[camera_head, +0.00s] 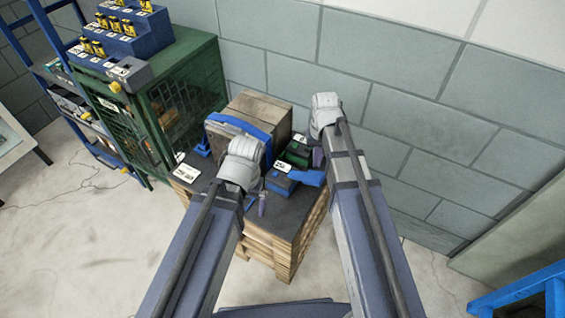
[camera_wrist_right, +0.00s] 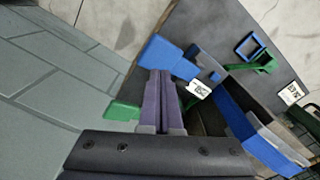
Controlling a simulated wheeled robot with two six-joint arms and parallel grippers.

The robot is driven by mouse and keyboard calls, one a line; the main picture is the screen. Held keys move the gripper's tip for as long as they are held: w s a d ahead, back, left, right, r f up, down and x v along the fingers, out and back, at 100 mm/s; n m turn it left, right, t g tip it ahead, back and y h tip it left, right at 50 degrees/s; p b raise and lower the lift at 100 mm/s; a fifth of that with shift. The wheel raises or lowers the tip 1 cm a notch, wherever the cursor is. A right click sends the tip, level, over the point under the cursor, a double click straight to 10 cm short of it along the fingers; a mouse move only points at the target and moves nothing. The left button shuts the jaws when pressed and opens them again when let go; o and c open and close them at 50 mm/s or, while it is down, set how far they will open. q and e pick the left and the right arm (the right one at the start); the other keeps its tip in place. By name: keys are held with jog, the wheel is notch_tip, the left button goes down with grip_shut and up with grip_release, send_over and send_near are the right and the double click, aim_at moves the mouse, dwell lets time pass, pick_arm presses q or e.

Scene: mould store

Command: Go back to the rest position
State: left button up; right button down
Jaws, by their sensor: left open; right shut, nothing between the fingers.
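My left gripper (camera_head: 262,204) is over the front part of a dark-topped pallet stack (camera_head: 258,226). It is open; one purple finger shows below its white wrist and the rest is hidden. My right gripper (camera_head: 318,157) is over the back right of the same stack, beside a green block (camera_head: 298,152). In the right wrist view the purple fingers of my right gripper (camera_wrist_right: 161,75) are together with nothing between them. A blue block with a white label (camera_head: 281,180) lies between the two grippers. Whether the fingers touch anything cannot be told.
A green mesh cabinet (camera_head: 195,85) with blue racks on top is at the left. A block wall (camera_head: 420,120) closes the back. Open floor (camera_head: 80,240) lies at the left front.

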jog(key=shift+r, duration=0.4)
pick_arm(q)
notch_tip(320, 180, up, 7)
jog(key=p, duration=0.6)
jog(key=shift+r+p, duration=0.15)
jog(key=shift+p, duration=0.2)
pick_arm(e)
jog(key=s+a+r+n, duration=0.2)
jog(key=s+a+r, duration=0.1)
jog(key=s+a, duration=0.2)
jog(key=s+a+r+n+h, duration=0.1)
jog(key=s+a+r+n, duration=0.1)
jog(key=s+a, duration=0.3)
jog(key=s+r, duration=0.1)
jog(key=s, duration=0.3)
jog(key=shift+s+a+r+n, duration=0.15)
jog(key=shift+a+r+n, duration=0.1)
jog(key=shift+r+n, duration=0.1)
